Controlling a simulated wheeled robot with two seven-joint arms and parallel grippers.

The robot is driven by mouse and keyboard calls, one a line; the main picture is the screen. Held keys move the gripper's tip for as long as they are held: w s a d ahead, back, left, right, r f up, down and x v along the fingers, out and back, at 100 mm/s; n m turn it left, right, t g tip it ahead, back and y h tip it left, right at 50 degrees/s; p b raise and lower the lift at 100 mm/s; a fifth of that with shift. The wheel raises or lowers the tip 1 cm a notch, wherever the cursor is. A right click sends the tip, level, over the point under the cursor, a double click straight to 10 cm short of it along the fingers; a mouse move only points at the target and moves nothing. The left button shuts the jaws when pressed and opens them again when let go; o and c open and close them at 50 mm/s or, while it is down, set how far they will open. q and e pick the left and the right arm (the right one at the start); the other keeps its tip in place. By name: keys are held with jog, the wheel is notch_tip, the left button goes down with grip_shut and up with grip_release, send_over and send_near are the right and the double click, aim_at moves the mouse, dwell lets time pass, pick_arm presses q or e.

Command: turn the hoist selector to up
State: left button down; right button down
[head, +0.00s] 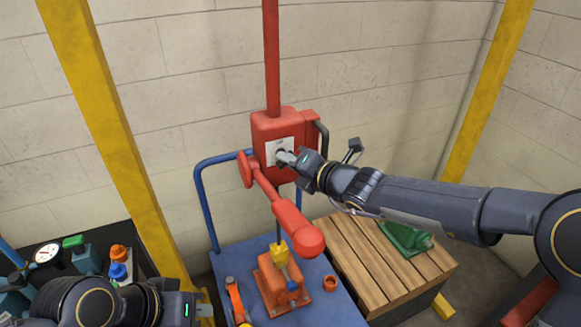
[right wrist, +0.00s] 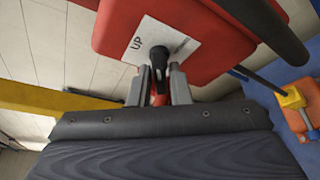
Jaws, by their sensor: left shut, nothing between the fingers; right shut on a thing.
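The red hoist box (head: 262,125) hangs from a red column in the head view. Its white plate (head: 271,148) faces me; in the right wrist view the plate (right wrist: 143,32) carries the word UP left of the knob. The black selector knob (right wrist: 158,56) sits mid-plate, its handle pointing down the picture between my right fingers. My right gripper (head: 284,157) is shut on that handle; its two fingers also flank it in the right wrist view (right wrist: 158,88). The selector's exact setting is unclear. My left gripper (head: 207,310) is shut and empty at the bottom, away from the box.
A red arm with a rounded end (head: 305,235) hangs below the box over an orange motor (head: 285,288) on a blue cart (head: 225,258). A wooden crate (head: 362,262) with a green part (head: 402,238) stands right. A dark bench with a gauge (head: 46,256) stands left.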

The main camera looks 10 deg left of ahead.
jog(key=shift+s+a+n+t+h+b, duration=0.15)
jog(key=shift+n+t+h+b, duration=0.35)
jog(key=shift+n+h+b, duration=1)
jog(key=shift+a+n+t+h+b, duration=0.1)
jog(key=shift+n+t+h+b, duration=0.6)
jog(key=shift+n, duration=1.6)
jog(key=c, duration=1.5)
grip_release()
jog(key=shift+o, duration=0.2)
jog(key=shift+r, duration=0.1)
